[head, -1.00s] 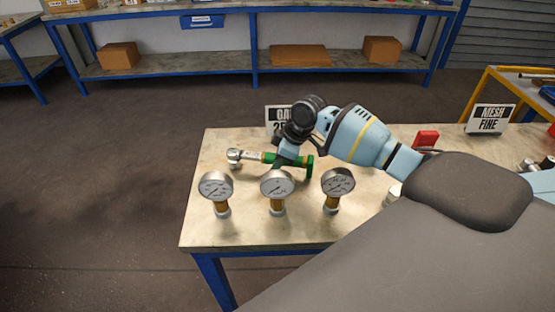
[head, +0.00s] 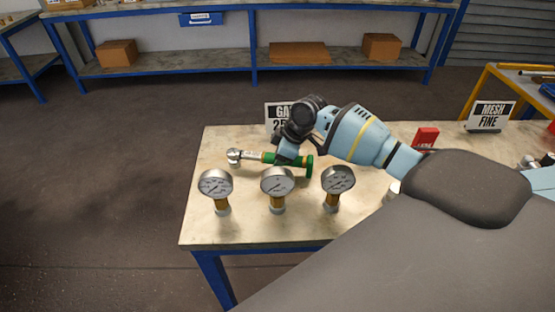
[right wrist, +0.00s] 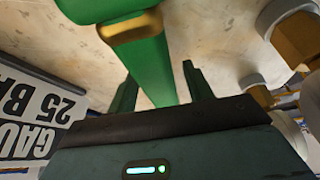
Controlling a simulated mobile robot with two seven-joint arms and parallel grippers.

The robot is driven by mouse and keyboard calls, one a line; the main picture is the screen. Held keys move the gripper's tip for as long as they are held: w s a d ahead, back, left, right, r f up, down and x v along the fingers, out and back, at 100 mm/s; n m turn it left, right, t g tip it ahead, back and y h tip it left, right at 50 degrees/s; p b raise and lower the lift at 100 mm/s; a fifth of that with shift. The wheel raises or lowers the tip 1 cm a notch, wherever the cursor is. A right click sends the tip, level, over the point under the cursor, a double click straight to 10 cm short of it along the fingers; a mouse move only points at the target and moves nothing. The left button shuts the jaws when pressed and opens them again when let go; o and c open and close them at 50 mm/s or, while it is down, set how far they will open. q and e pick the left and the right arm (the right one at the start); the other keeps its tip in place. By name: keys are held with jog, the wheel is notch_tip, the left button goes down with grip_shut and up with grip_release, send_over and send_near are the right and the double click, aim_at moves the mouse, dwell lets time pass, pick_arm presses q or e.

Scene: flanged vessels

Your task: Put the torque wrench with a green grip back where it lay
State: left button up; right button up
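The torque wrench with a green grip (head: 303,161) lies crosswise at the back left of the workbench, its silver head (head: 234,156) to the left. Its green grip also shows in the right wrist view (right wrist: 150,62). My right gripper (right wrist: 160,82) reaches down over the wrench, its two fingers apart on either side of the grip. A narrow gap seems to show beside the grip. I cannot tell whether the wrench rests fully on the bench. In the head view my right gripper (head: 285,158) partly covers the grip. My left gripper is not in view.
Several dial gauges stand in front of the wrench, among them the middle gauge (head: 277,183). A "GAUGE 25 BAR" sign (right wrist: 38,105) stands close behind my gripper. A red object (head: 426,138) and a "MESH FINE" sign (head: 490,117) stand to the right. The bench's left end is clear.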

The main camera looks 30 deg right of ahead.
jog(key=shift+s+f, duration=0.1)
jog(key=shift+f, duration=0.05)
jog(key=v, duration=0.7)
jog(key=shift+d+r, duration=0.15)
jog(key=shift+r, duration=0.35)
